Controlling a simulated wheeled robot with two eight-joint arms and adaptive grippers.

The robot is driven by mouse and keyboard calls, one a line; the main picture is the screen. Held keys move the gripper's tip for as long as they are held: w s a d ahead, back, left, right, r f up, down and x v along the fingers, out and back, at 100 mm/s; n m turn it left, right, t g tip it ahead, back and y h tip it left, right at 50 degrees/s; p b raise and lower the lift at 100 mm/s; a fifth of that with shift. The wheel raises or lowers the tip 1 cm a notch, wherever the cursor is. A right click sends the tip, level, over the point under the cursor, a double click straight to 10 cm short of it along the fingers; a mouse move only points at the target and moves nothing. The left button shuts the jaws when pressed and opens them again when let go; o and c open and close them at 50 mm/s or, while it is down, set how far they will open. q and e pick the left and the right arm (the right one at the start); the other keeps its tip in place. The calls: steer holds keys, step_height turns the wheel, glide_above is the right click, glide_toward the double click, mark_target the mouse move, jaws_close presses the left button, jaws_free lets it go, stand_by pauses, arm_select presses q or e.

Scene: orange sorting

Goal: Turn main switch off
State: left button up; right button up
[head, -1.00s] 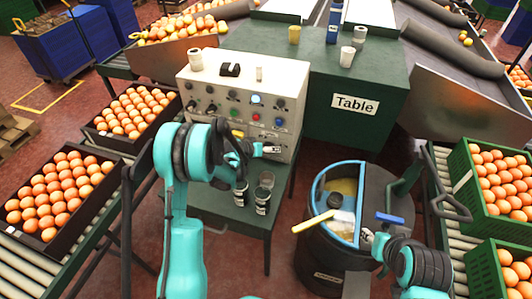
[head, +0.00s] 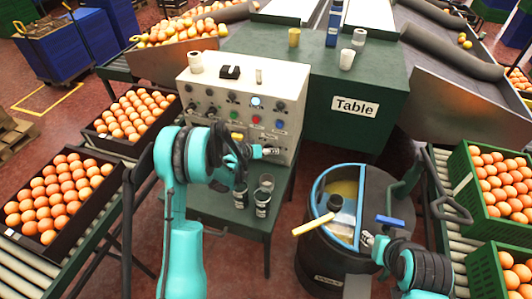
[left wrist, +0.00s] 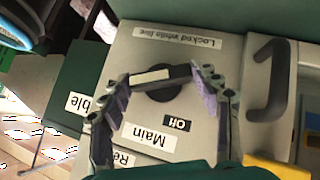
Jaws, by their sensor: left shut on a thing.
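The main switch (left wrist: 165,93) shows in the left wrist view as a black round knob with a pale-topped bar across it. The labels "Main" and "Off" sit beside it, upside down in that view. My left gripper (left wrist: 160,80) has its fingers at the two ends of the bar and is shut on it. In the head view, my left gripper (head: 268,151) is at the lower right of the control box (head: 262,76), and the switch is hidden there. My right gripper (head: 368,239) is beside the dark barrel; its jaws are too small to read.
A dark barrel (head: 318,250) with a blue rim and a yellow-handled tool stands right of the small green stand (head: 215,208). Two jars (head: 262,203) stand on it below the control box. Orange crates on conveyors flank both sides. A grey handle (left wrist: 268,85) lies beside the switch.

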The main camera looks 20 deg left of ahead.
arm_select(q)
steer(key=n+h, duration=0.2)
steer(key=h, duration=0.1)
steer(key=n+h, duration=0.1)
steer(key=h, duration=0.1)
steer(key=shift+a+f+t, duration=0.25)
steer(key=shift+a+t, duration=0.05)
steer(key=shift+t, duration=0.1)
steer(key=shift+f+n+t+h, duration=0.2)
steer(key=shift+n+t+h, duration=0.3)
steer(key=shift+n+h, duration=0.6)
steer(key=shift+f+n+t+h, duration=0.1)
steer(key=shift+n+t+h, duration=0.5)
steer(key=shift+n+h, duration=0.3)
steer(key=o, duration=1.2)
steer(key=shift+c, duration=0.2)
